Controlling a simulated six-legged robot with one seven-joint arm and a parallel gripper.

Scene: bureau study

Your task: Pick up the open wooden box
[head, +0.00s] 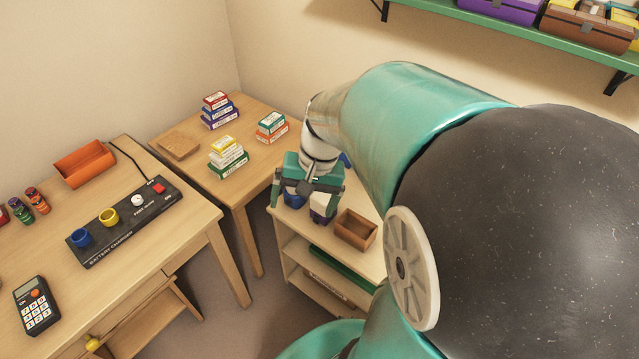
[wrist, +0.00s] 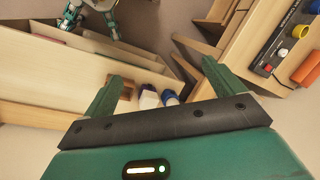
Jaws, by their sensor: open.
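The open wooden box (head: 355,231) is a small brown open-topped box on top of the low shelf unit (head: 289,229). In the wrist view a small brown part of the box (wrist: 128,90) shows just inside the left finger; the rest is hidden. My gripper (head: 305,200) is over the shelf top, to the left of the box in the head view, with its fingers pointing down. In the wrist view my gripper (wrist: 160,75) has its fingers wide apart, with nothing held between them.
A blue item (wrist: 170,98) and a white item (wrist: 148,98) stand close to the box. A desk (head: 190,233) and a side table (head: 235,185) with stacked small boxes (head: 228,157) are on the left. A green wall shelf (head: 530,37) hangs above right.

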